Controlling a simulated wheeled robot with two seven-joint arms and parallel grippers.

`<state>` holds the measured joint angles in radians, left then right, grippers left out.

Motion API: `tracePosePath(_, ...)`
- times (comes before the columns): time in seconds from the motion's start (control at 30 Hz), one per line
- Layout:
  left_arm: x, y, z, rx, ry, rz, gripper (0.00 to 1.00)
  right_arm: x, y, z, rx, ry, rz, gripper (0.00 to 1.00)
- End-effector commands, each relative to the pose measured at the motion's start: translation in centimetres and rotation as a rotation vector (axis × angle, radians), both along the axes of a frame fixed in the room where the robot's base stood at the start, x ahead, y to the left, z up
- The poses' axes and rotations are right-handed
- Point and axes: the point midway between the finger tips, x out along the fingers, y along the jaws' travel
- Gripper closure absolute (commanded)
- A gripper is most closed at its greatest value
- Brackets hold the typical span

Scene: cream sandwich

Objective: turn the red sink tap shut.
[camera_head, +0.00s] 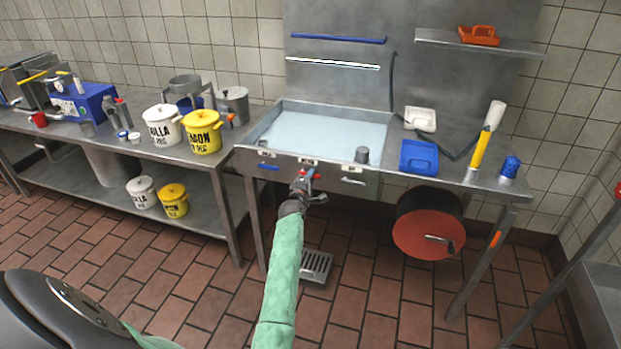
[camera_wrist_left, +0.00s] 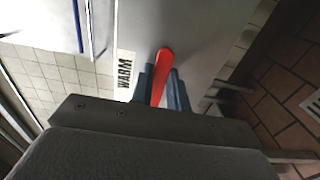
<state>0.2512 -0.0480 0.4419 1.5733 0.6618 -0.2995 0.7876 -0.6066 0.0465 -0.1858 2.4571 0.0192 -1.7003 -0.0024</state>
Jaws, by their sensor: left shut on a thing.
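The red sink tap (camera_wrist_left: 165,60) is a red lever on the steel front panel of the sink, beside a "WARM" label (camera_wrist_left: 125,69). My left gripper (camera_wrist_left: 163,84) is shut on the red tap in the left wrist view, with one finger on each side of the lever. In the head view my left gripper (camera_head: 303,185) is at the middle of the sink's front panel, and a bit of the red tap (camera_head: 316,176) shows by its fingers. The sink basin (camera_head: 270,108) looks filled with pale blue water. My right gripper is not in view.
A blue handle (camera_head: 268,167) and a grey handle (camera_head: 353,181) sit on the same panel. A grey cup (camera_head: 362,155) stands at the basin's front right. A blue tray (camera_head: 418,157) lies to the right. A red drum (camera_head: 428,222) hangs below; a floor drain (camera_head: 315,266) lies under the sink.

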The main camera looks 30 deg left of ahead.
Motion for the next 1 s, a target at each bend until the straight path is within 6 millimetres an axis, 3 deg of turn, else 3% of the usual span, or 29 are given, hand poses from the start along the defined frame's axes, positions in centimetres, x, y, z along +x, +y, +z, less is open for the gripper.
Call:
tracePosePath(0.4,0.0,0.2,0.1,-0.007,-0.004,0.002,1.00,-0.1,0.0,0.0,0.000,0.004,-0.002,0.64)
tracePosePath(0.43,0.0,0.2,0.1,-0.007,-0.004,0.002,0.82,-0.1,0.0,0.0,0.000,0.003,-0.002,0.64)
tracePosePath(0.53,0.0,0.2,0.1,-0.008,-0.003,0.002,0.62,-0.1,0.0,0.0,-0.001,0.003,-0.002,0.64)
tracePosePath(0.83,-0.1,0.0,0.0,-0.007,-0.002,0.001,0.62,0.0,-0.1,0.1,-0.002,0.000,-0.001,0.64)
tracePosePath(1.0,-1.5,-0.3,-0.2,-0.007,-0.002,0.000,0.62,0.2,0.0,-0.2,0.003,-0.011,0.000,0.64)
